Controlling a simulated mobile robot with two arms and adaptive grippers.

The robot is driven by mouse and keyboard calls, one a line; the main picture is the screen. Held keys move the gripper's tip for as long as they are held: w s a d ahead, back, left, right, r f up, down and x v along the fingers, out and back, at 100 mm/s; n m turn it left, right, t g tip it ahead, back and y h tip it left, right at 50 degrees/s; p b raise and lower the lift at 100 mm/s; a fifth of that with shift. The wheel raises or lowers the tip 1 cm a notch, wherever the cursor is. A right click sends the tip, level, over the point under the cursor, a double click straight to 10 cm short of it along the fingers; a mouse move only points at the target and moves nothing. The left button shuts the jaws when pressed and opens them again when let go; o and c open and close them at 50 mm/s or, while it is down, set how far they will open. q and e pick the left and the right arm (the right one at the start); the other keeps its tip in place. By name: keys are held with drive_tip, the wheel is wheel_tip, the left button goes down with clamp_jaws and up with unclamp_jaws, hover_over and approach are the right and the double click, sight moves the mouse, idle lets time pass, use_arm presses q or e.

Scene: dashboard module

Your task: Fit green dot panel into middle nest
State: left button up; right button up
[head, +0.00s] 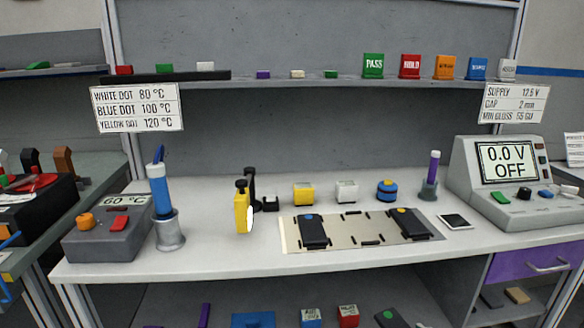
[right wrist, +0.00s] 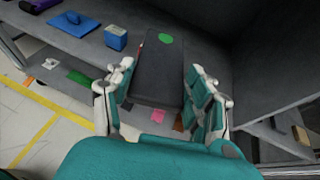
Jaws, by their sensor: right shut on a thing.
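The green dot panel (right wrist: 158,72) is a dark slab with a green dot near its far end. In the right wrist view it lies between the fingers of my right gripper (right wrist: 163,95), which is shut on it. In the head view its dotted end (head: 389,317) shows at the bottom edge, at the lower shelf; I cannot tell whether it still touches the shelf. The beige nest plate (head: 291,233) lies on the bench. Its left nest holds a blue dot panel (head: 313,232) and its right nest a yellow dot panel (head: 410,224). The middle nest (head: 362,229) is empty, with small dark locators around it.
The bench edge overhangs the lower shelf (head: 270,290). Blue (head: 311,318) and red (head: 348,316) boxes stand near the panel. Yellow (head: 304,194) and white (head: 346,191) blocks stand behind the plate, and a yellow gauge (head: 242,210) to its left. A dark tablet (head: 455,221) lies right.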

use_arm(q)
drive_tip(key=s+a+r+p, duration=0.2)
drive_tip(key=s+r+p, duration=0.3)
drive_tip(key=s+p, duration=0.7)
drive_tip(key=shift+a+r+g+p, duration=0.15)
drive_tip(key=shift+g+p, duration=0.25)
drive_tip(key=shift+p, duration=0.55)
use_arm(e)
drive_tip(key=s+a+r+n+g+y, duration=0.1)
drive_tip(key=s+a+r+n+y, duration=0.1)
drive_tip(key=r, duration=0.5)
drive_tip(key=s+a+r+n+g+y, duration=0.2)
drive_tip(key=s+a+r, duration=0.1)
drive_tip(key=r, duration=0.5)
drive_tip(key=s+a+r+n+g+y, duration=0.2)
drive_tip(key=s+r+n, duration=0.1)
drive_tip(key=r, duration=0.4)
drive_tip(key=shift+s+a+r+y, duration=0.3)
drive_tip(key=shift+s+r+y, duration=0.1)
drive_tip(key=shift+s, duration=0.35)
drive_tip(key=shift+a, duration=0.1)
